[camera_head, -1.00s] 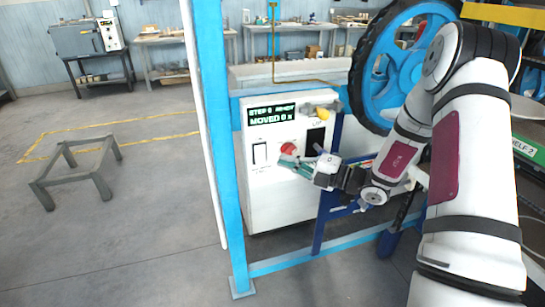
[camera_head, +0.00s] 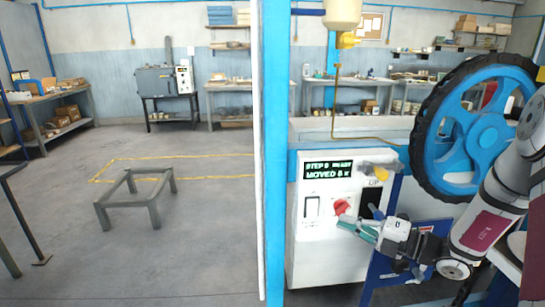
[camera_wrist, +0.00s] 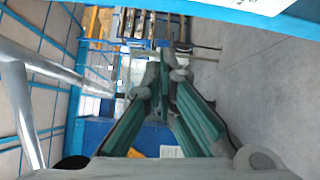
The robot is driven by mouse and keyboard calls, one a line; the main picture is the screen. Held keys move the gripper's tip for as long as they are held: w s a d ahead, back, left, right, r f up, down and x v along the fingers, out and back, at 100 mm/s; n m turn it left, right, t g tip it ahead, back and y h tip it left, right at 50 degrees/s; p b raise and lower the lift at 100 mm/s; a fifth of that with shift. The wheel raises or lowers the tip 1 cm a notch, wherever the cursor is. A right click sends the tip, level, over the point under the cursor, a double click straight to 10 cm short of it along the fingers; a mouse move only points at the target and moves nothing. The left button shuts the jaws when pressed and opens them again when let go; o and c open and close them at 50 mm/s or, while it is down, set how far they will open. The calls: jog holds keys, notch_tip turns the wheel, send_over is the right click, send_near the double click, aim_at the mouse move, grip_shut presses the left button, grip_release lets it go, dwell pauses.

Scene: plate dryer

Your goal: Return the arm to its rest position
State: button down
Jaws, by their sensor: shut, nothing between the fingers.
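My arm reaches in from the right side of the head view. My gripper (camera_head: 348,224) is in front of the white control box (camera_head: 322,245), with its teal fingers pointing left. In the head view the fingers overlap the panel just below the red knob (camera_head: 341,207); I cannot tell whether they touch it. In the wrist view my gripper (camera_wrist: 165,70) shows its two teal fingers close together at the tips, with nothing held between them.
A blue post (camera_head: 275,150) stands left of the control box. A large blue wheel with a black rim (camera_head: 470,130) is close to my arm. A low grey stand (camera_head: 135,195) is on the floor at left. The open floor there is mostly clear.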

jog(key=s+a+r+n+g+h, duration=0.2)
jog(key=s+a+r+n+g, duration=0.25)
jog(key=s+a+n, duration=0.4)
jog(key=s+a+r+n+g+h, duration=0.1)
jog(key=s+a+r+n+g, duration=0.4)
jog(key=s+n, duration=0.6)
jog(key=s+d+r+n+t+h, duration=0.1)
jog(key=s+d+n+h, duration=0.3)
jog(key=n, duration=0.7)
jog(key=s+d+r+n+t+h+p, duration=0.1)
jog(key=s+d+r+n+h, duration=0.2)
jog(key=n, duration=0.9)
jog(key=s+d+h, duration=0.1)
jog(key=s+h, duration=0.2)
jog(key=s, duration=0.2)
jog(key=shift+s+d+r+h, duration=0.15)
jog(key=shift+d+r+h, duration=0.05)
jog(key=shift+r+h, duration=0.1)
